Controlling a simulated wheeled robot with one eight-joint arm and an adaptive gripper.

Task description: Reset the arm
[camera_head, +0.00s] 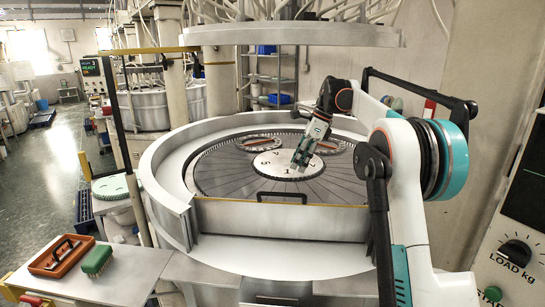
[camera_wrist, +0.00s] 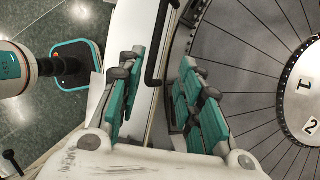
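My arm reaches in from the right in the head view, bent at the elbow, with my gripper (camera_head: 302,158) hanging over the round lapping plate (camera_head: 225,172). The gripper points down near the pale numbered centre disc (camera_head: 268,168). In the wrist view my gripper (camera_wrist: 160,95) has its two teal-padded fingers well apart. I see nothing held between them. The plate's dark segmented surface (camera_wrist: 245,60) and the disc (camera_wrist: 300,90) lie to the right. A black bar handle (camera_wrist: 158,45) shows beyond the gap between the fingers.
The machine's pale rim (camera_head: 165,190) surrounds the plate, with a black handle (camera_head: 283,194) at its front. Carrier rings (camera_head: 258,143) lie on the plate. A control panel (camera_head: 510,225) stands right.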

